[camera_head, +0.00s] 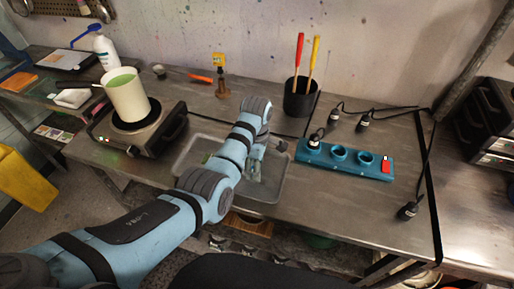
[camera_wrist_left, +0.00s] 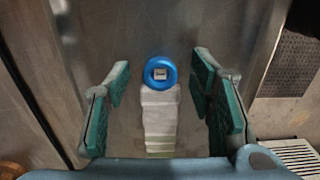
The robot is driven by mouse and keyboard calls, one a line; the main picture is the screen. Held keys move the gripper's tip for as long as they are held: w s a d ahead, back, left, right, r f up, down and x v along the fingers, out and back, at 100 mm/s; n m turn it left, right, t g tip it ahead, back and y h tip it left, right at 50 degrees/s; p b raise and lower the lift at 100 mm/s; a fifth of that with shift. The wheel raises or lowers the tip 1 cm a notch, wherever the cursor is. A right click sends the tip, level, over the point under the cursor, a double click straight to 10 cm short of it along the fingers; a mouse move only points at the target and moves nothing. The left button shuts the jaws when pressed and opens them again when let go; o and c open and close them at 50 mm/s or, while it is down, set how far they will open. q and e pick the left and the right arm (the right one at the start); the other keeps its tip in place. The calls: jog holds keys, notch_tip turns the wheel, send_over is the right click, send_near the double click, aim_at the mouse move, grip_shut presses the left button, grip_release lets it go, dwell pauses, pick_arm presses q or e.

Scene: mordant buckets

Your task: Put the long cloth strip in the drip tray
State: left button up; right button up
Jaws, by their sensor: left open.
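The drip tray (camera_head: 272,190) is a shallow grey translucent tray on the metal bench, in the middle of the head view. My left arm reaches across it, and my left gripper (camera_head: 255,167) points down over it, hiding part of the inside. In the left wrist view the gripper (camera_wrist_left: 160,88) is open, with its teal pads wide apart. Between them, below, lies a pale cloth strip (camera_wrist_left: 160,118) with a greenish near end. A blue ring-shaped thing (camera_wrist_left: 160,72) with a small label sits at its far end. Neither pad touches the strip. I cannot make out the strip in the head view.
A hot plate (camera_head: 150,140) bearing a cream pot (camera_head: 127,97) stands left of the tray. A teal power strip (camera_head: 345,160) with plugs and cables lies to the right. A black cup (camera_head: 298,101) with red and yellow handles stands behind. Bench is clear in front of the power strip.

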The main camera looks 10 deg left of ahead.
pick_arm(q)
notch_tip(320, 180, up, 14)
jog(key=p, duration=0.2)
jog(key=shift+w+p, duration=0.15)
jog(key=shift+p, duration=0.25)
jog(key=shift+d+f, duration=0.1)
jog(key=shift+f, duration=0.05)
